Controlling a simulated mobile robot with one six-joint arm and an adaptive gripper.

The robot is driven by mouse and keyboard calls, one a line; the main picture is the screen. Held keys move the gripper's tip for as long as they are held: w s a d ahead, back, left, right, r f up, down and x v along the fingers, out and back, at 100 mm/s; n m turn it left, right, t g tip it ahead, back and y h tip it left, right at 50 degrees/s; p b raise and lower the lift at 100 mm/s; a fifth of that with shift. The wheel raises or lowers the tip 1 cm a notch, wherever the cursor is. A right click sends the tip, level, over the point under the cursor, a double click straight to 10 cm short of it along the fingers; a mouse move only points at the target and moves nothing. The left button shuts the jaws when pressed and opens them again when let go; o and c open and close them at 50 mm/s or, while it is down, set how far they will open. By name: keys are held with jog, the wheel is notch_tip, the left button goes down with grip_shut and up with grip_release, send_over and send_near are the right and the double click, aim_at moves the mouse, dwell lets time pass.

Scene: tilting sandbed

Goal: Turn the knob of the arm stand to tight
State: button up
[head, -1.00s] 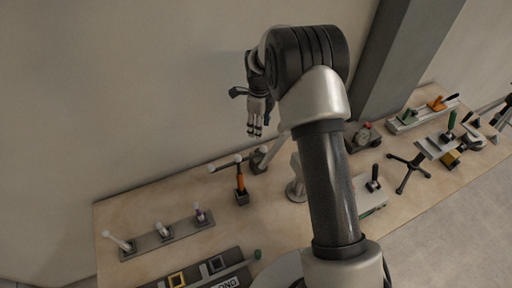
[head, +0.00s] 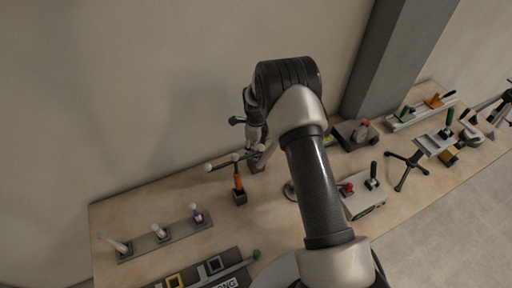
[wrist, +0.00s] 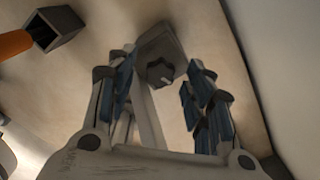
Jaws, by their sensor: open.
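The knob (wrist: 159,72) of the arm stand is dark and lobed, with a pale pointer mark toward its lower right in the wrist view. It sits on the face of a grey block (wrist: 163,42), from which a pale rod runs toward the bottom of that view. My gripper (wrist: 163,80) is open, with blue-padded fingers on the left and right of the knob. I see no clear contact, and the remaining distance is hard to tell. In the head view my gripper (head: 256,142) is over the back of the table, and the arm stand is largely hidden there.
An orange-handled tool (head: 239,183) stands in a dark square socket close by on the left. A rack with several pale-handled pieces (head: 160,234) lies further left. A grey box with a red knob (head: 364,203) is to the right. The wall rises behind the table.

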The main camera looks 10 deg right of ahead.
jog(key=shift+c, duration=0.3)
jog(key=c, duration=1)
jog(key=m+b, duration=0.1)
jog(key=m, duration=0.1)
jog(key=shift+m, duration=0.4)
jog(key=shift+m+b, duration=0.8)
jog(key=shift+m, duration=0.8)
jog(key=o, duration=1.1)
jog(key=shift+c, duration=0.2)
